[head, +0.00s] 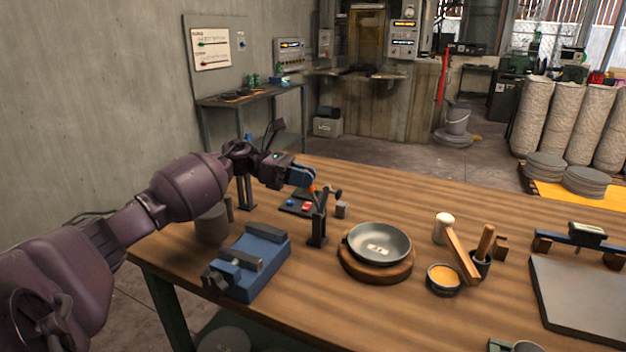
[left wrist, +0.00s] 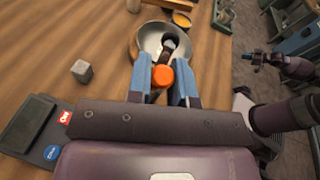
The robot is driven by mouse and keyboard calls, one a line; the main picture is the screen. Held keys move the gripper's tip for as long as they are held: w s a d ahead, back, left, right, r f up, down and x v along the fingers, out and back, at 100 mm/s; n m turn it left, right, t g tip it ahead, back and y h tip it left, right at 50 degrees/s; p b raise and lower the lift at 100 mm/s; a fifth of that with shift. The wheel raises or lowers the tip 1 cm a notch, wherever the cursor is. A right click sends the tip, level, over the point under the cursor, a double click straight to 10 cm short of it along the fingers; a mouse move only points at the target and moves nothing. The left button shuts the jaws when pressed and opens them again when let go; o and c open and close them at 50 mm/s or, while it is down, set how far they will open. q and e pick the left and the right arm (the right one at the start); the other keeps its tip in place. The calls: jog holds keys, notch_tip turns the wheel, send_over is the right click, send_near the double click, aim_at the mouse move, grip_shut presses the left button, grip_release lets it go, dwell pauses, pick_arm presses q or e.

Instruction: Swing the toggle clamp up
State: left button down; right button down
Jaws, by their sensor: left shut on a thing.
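The toggle clamp (head: 318,226) is a dark upright post at the left edge of the bowl, with an orange-tipped handle (left wrist: 160,76). My left gripper (head: 305,181) has come in from the left above the clamp. Its blue fingers are shut on the orange handle, one on each side in the left wrist view. The grey metal bowl (head: 379,243) sits on a round wooden base (head: 376,273). The clamp's lower parts are partly hidden behind the handle in the left wrist view. My right gripper (left wrist: 250,57) shows small at the right of that view, and its jaws are unclear.
A blue vise-like block (head: 248,262) stands left of the clamp. A small grey cube (head: 341,210) and a dark panel with buttons (head: 296,207) lie behind it. A mallet (head: 457,246), a tin (head: 443,279) and a dark slab (head: 580,300) are to the right.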

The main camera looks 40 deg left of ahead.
pick_arm(q)
jog(key=shift+a+f, duration=0.15)
jog(key=shift+a, duration=0.05)
jog(key=shift+h, duration=0.3)
jog(key=c, duration=1)
grip_release()
jog(key=shift+s, duration=0.1)
jog(key=v, duration=1)
jog(key=shift+s+a, duration=0.2)
jog(key=shift+a, duration=0.15)
